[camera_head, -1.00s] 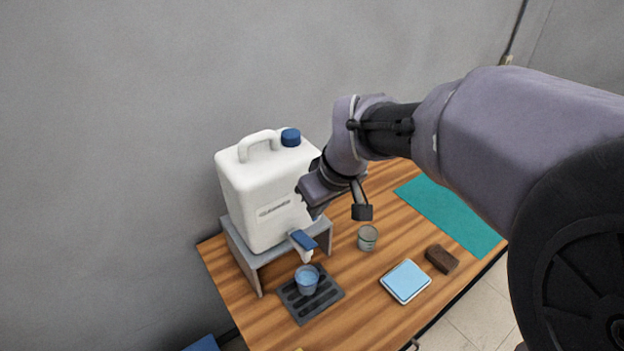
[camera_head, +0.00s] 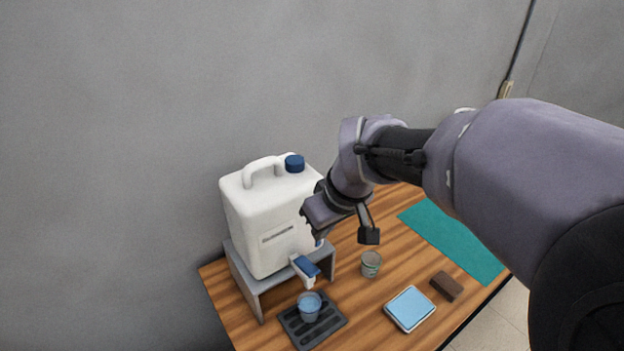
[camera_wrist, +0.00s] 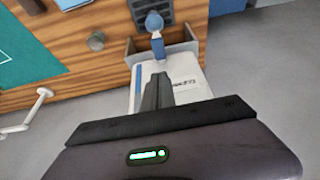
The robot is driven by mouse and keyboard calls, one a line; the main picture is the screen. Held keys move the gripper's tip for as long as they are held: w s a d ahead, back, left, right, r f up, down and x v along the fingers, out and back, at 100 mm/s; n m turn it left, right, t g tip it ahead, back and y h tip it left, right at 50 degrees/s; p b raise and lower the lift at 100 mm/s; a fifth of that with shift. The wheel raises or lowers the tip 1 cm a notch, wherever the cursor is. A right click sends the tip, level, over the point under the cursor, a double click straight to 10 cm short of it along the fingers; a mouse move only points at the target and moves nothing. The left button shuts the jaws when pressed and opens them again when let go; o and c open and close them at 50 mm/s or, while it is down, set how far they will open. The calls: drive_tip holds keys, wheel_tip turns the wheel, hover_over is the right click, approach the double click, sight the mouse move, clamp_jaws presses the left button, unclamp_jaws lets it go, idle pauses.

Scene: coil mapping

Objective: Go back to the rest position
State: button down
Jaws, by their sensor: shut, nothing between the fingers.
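My gripper (camera_wrist: 158,88) is shut and empty in the wrist view, its fingertips in front of the white jug. In the head view my wrist hangs in front of the jug's right side, and the fingertips are mostly hidden. The white jug (camera_head: 262,215) with a blue cap (camera_head: 294,163) stands on a grey stand (camera_head: 250,292). A tap with a blue lever (camera_head: 307,266) sticks out at its front. Below it a blue-grey cup (camera_head: 309,308) stands on a dark drip tray (camera_head: 328,325).
On the wooden table (camera_head: 350,310) are a small grey-green tin (camera_head: 371,263), a light blue pad in a white tray (camera_head: 409,309), a brown block (camera_head: 446,286) and a teal mat (camera_head: 452,243). A grey wall (camera_head: 110,150) stands behind.

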drive_tip(key=s+d+f+m+t+b, duration=0.1)
drive_tip(key=s+d+f+m+b, duration=0.3)
drive_tip(key=s, duration=0.5)
drive_tip(key=s+d+f+m+t+b, duration=0.1)
drive_tip(key=s+d+f+m+b, duration=0.2)
drive_tip(key=s+f+m+b, duration=0.4)
drive_tip(key=s+f+b, duration=0.1)
drive_tip(key=s+b, duration=0.2)
drive_tip(key=b, duration=0.1)
drive_tip(key=shift+s+d, duration=0.3)
drive_tip(key=shift+d, duration=0.05)
